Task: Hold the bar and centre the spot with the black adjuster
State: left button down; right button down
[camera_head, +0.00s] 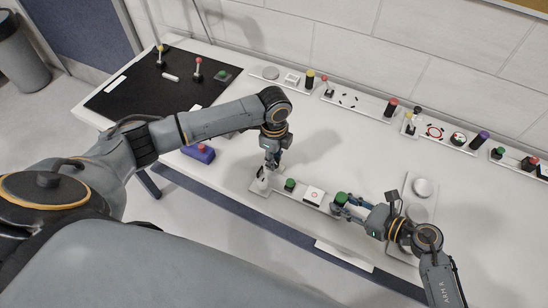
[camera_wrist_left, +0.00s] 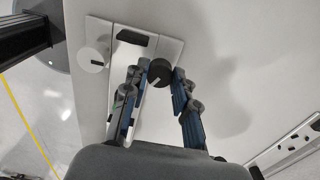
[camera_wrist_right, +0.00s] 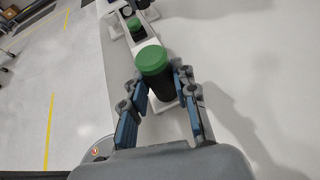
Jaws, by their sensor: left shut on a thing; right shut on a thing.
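My left gripper (camera_head: 271,166) is shut on the black adjuster (camera_wrist_left: 160,72), a round knob with a pale line. It sits on a light plate (camera_wrist_left: 172,50) beside a white knob (camera_wrist_left: 92,57). My right gripper (camera_head: 348,207) is shut on the bar (camera_wrist_right: 156,82), a black upright cylinder with a green top. The green top also shows in the head view (camera_head: 341,197). Between the two grippers, a white box (camera_head: 313,196) has a small reddish mark on its face. The spot itself is too small to make out.
A second green-topped piece (camera_head: 290,184) stands between the adjuster and the white box. A purple-blue box with a red button (camera_head: 200,152) is at left. A black mat (camera_head: 150,88) lies at back left. Several fixtures line the wall. The table middle is clear.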

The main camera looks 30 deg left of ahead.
dwell(0.3)
pick_arm(q)
jog(key=c, duration=1)
grip_release()
jog(key=shift+c, duration=0.2)
jog(key=shift+r, duration=0.1)
notch_tip(320, 180, up, 12)
